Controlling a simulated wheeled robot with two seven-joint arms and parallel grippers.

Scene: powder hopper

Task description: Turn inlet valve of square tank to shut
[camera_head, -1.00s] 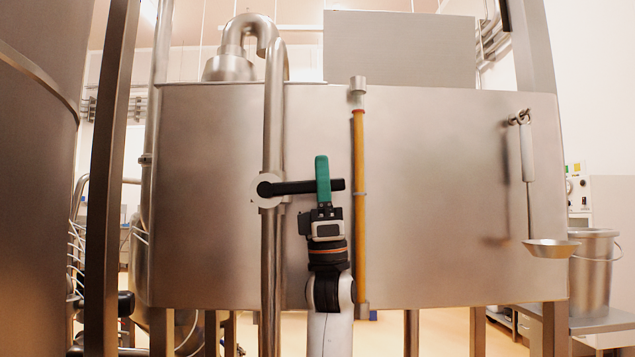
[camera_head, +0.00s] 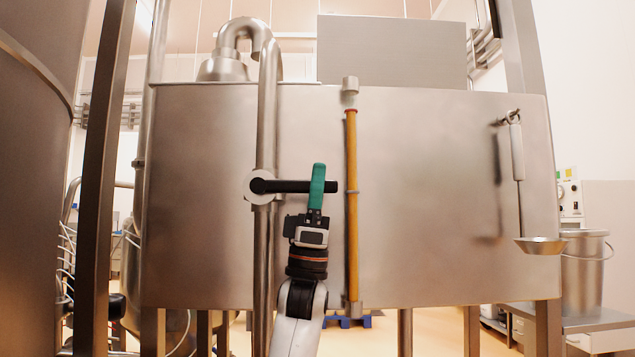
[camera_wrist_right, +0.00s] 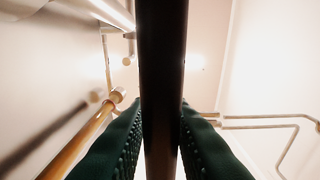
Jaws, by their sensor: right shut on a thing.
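The square tank (camera_head: 430,220) is a large brushed-steel box across the middle of the head view. A vertical steel inlet pipe (camera_head: 266,120) runs down its front. The inlet valve's black lever (camera_head: 290,186) sticks out level to the right from a round pale hub on that pipe. My right gripper (camera_head: 317,180), with green fingers, is shut on the lever near its outer end, coming from below. In the right wrist view the dark lever (camera_wrist_right: 162,80) passes between the two ribbed green fingers (camera_wrist_right: 160,140). My left gripper is not in view.
An amber sight tube (camera_head: 351,200) stands on the tank front just right of the lever's end. A ladle (camera_head: 538,245) hangs at the tank's right. A steel bucket (camera_head: 583,275) stands on a bench at the right. A steel post (camera_head: 105,180) rises at the left.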

